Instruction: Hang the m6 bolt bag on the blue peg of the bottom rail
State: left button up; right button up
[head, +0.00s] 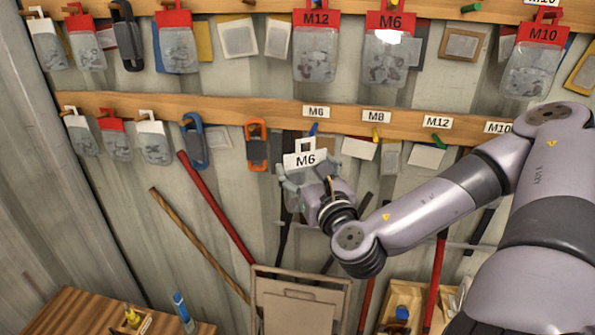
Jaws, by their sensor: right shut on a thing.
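The m6 bolt bag has a white header card (305,159) marked M6 with a square hanging loop on top. My right gripper (308,174) is shut on it, holding it upright in front of the wall. The clear lower part is mostly hidden by the gripper. The blue peg (313,128) sticks out of the bottom rail (255,111) under the M6 label (316,111). The card's loop is just below and slightly left of the peg's tip; I cannot tell whether they touch. My left gripper is not in view.
Bottom-rail neighbours are an orange carabiner (257,145) at left and a yellow peg (375,133) under the M8 label at right. Bags hang on the upper rail (262,7). A folding chair (298,290), a red pole (215,205) and a wooden table (80,312) stand below.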

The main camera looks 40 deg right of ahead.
jog(key=shift+w+d+f+b, duration=0.3)
jog(key=shift+d+b, duration=0.35)
jog(key=shift+b, duration=0.35)
jog(key=shift+w+d+b, duration=0.2)
jog(key=shift+w+b, duration=0.1)
jog(key=shift+b, duration=0.45)
jog(key=shift+w+d+r+p, duration=0.15)
jog(key=shift+w+r+p, duration=0.1)
jog(key=shift+p, duration=0.1)
jog(key=shift+w+d+f+p, duration=0.1)
jog(key=shift+w+d+p, duration=0.35)
jog(key=shift+d, duration=0.1)
jog(key=w+d+f, duration=0.1)
jog(key=w+d, duration=0.3)
jog(key=d, duration=0.1)
jog(key=shift+b, duration=0.3)
